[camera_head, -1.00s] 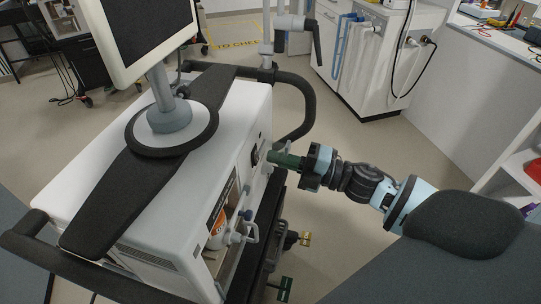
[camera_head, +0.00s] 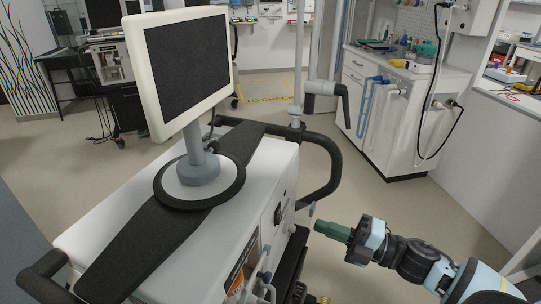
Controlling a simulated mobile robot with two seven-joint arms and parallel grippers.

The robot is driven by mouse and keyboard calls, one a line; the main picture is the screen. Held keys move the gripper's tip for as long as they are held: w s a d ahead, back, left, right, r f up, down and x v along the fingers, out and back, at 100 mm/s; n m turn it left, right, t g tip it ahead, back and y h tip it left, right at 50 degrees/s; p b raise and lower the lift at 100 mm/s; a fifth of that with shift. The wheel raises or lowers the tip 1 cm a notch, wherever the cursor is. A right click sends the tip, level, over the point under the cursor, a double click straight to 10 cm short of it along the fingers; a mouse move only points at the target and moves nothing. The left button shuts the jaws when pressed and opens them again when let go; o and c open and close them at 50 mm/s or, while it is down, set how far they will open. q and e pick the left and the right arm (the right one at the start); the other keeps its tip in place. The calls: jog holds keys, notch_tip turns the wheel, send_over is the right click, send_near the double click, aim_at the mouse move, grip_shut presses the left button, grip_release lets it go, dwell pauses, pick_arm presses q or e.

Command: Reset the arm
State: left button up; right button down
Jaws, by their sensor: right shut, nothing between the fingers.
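My right gripper (camera_head: 332,230) reaches in from the lower right, with its green fingers pointing left. It is shut and empty, just right of the side panel of the ventilator (camera_head: 235,232); a small gap shows between them. The ventilator is a white cart with a dark-screened monitor (camera_head: 188,68) on a round grey base. My left gripper is not in the view.
A black rail (camera_head: 330,165) curves out from the ventilator's far side, close to my right gripper. A white cabinet (camera_head: 392,128) with blue hoses stands behind. A grey-white counter wall (camera_head: 490,160) is on the right. Open floor (camera_head: 385,205) lies between.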

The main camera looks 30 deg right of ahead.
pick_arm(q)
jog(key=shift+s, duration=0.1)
